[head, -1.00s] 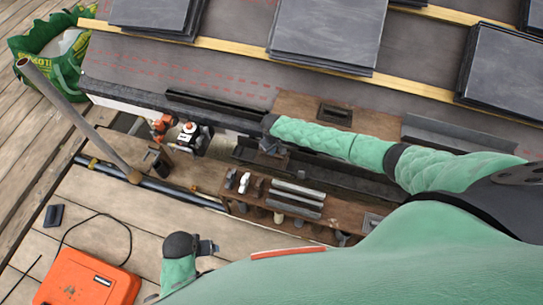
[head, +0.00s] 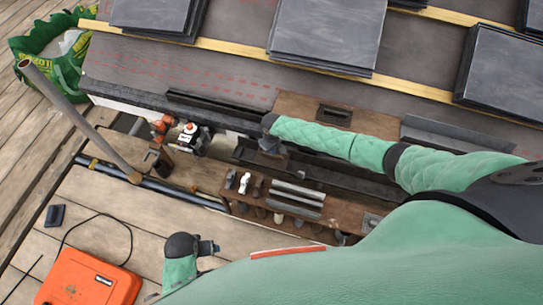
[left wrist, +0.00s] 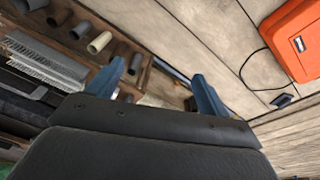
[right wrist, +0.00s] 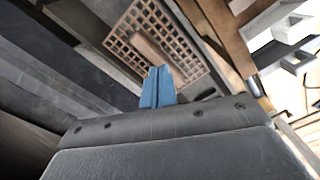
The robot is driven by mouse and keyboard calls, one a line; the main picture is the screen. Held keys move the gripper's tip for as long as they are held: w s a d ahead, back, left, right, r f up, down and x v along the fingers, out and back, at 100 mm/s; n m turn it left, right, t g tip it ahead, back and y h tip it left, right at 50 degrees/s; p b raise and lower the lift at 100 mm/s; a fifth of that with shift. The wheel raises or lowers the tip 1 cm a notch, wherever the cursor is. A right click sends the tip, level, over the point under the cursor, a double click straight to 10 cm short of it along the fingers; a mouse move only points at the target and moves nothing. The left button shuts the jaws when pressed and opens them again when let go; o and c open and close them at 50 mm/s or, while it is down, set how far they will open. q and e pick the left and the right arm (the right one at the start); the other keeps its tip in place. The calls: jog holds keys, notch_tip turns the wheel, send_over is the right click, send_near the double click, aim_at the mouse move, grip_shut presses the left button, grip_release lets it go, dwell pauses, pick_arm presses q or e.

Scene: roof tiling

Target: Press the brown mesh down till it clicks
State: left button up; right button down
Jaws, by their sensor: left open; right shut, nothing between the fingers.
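The brown mesh (right wrist: 172,32), a square grid, shows ahead of my right gripper in the right wrist view, with a tan-brown bar lying across part of it. My right gripper (right wrist: 158,76) is shut and empty, its blue fingertips pointing at the mesh's near edge; I cannot tell whether they touch. In the head view my right gripper (head: 271,160) is low over the gutter area, and I cannot make out the mesh there. My left gripper (head: 213,247) is open and empty above the planks; its spread fingers show in the left wrist view (left wrist: 163,80).
A wooden tray (head: 238,207) holds grey strips and short pipe pieces between my grippers. A dark gutter (head: 330,178) runs along the roof edge. Stacked slates (head: 328,32) lie on the roof.

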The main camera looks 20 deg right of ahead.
jog(key=shift+r+p, duration=0.65)
jog(key=shift+r, duration=0.15)
jog(key=shift+r+p, duration=0.85)
jog(key=shift+r, duration=0.1)
jog(key=shift+r+p, duration=0.75)
jog(key=shift+r, duration=0.05)
pick_arm(q)
jog(key=s+a+f+p, duration=0.1)
jog(key=s+a+f, duration=0.1)
jog(key=f, duration=0.9)
jog(key=s+a+f+p, duration=0.1)
jog(key=s+a+f, duration=0.1)
jog(key=f, duration=1)
jog(key=shift+s+y+p, duration=0.3)
jog(key=shift+s+p, duration=0.05)
pick_arm(e)
jog(key=shift+r, duration=1.5)
pick_arm(q)
jog(key=shift+f, duration=0.1)
